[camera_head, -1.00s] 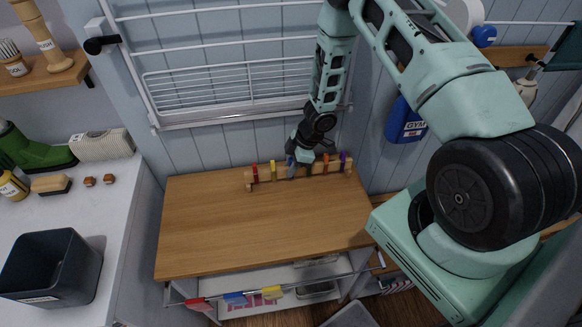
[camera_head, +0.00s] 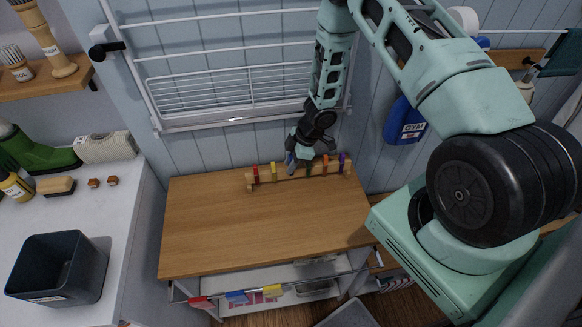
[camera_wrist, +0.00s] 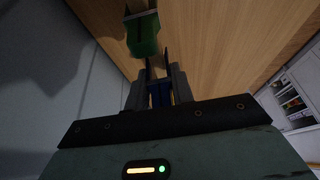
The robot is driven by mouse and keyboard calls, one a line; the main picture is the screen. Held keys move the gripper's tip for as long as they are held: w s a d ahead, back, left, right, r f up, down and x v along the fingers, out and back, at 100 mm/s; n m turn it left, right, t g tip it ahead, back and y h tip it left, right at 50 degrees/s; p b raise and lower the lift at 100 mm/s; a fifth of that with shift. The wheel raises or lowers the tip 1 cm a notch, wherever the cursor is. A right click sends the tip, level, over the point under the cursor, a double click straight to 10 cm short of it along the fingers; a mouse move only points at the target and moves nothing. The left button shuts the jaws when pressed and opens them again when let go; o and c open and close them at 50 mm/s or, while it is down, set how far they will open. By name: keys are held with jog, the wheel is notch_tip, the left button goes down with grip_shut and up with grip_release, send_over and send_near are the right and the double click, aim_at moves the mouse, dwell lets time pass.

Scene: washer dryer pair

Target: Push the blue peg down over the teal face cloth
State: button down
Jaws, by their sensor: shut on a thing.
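My gripper (camera_head: 290,163) is at the wooden peg rack at the back of the wooden top. It is shut on the blue peg (camera_wrist: 160,93), which shows between the fingers in the wrist view. In the head view the blue peg (camera_head: 290,158) is a small patch at the fingertips, at or just above the rack; contact is too small to tell. A green peg (camera_wrist: 143,35) stands just beyond the fingers. A dark teal cloth (camera_head: 566,52) hangs at the far upper right; I cannot tell if it is the face cloth.
The peg rack (camera_head: 263,179) also holds red (camera_head: 256,174), yellow (camera_head: 274,172), orange (camera_head: 325,164) and purple (camera_head: 341,163) pegs. The wooden top (camera_head: 260,230) is clear in front. A front rail (camera_head: 330,279) carries red, blue and yellow pieces. A white wire airer (camera_head: 230,80) is behind.

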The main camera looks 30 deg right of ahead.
aim_at(291, 156)
jog(key=shift+r+p, duration=2.15)
jog(key=shift+r, duration=0.1)
jog(key=shift+f+b, duration=0.1)
jog(key=shift+b, duration=0.25)
